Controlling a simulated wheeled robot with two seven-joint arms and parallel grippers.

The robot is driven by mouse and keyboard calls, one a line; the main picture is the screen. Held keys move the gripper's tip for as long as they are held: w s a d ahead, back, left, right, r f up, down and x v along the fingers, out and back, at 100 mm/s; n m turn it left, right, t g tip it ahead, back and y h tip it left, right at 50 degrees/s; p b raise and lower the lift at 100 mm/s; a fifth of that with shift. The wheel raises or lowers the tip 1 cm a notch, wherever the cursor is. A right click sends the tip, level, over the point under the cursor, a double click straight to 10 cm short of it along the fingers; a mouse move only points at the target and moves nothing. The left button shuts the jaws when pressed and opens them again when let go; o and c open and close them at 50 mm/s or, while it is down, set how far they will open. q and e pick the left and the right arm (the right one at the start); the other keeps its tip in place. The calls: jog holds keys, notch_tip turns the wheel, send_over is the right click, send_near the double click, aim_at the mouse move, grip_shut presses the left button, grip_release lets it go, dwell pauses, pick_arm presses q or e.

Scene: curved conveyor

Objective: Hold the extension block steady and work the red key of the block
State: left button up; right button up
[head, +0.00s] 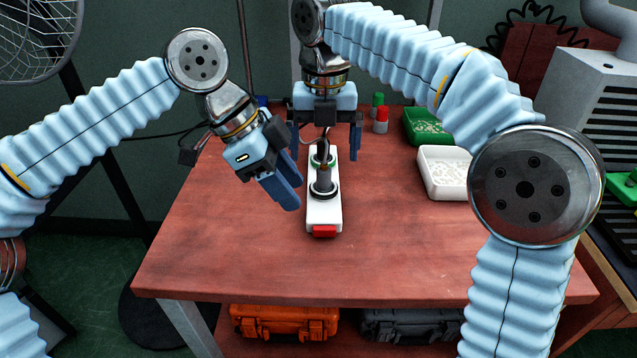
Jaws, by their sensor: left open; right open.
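The white extension block (324,215) lies lengthwise on the reddish table. Its red key (324,231) is at the near end and shows clear. A dark plug (323,183) stands in the block, and another with a green ring (318,160) sits behind it. My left gripper (291,192) is open and empty, tilted down just left of the block, apart from it in this view. My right gripper (324,150) is open and points down over the block's far end, one finger on each side. Whether it touches the block I cannot tell.
A white tray (427,188) and a green tray (408,132) stand right of the block. Red and green small containers (381,125) stand at the back. The table (230,240) is clear at left and front. An orange case (270,322) lies below.

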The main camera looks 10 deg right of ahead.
aim_at(324, 185)
notch_tip(324, 185, down, 9)
jog(key=shift+r, duration=0.1)
dwell(0.3)
jog(key=c, duration=1.5)
pick_arm(q)
grip_shut()
dwell(1.8)
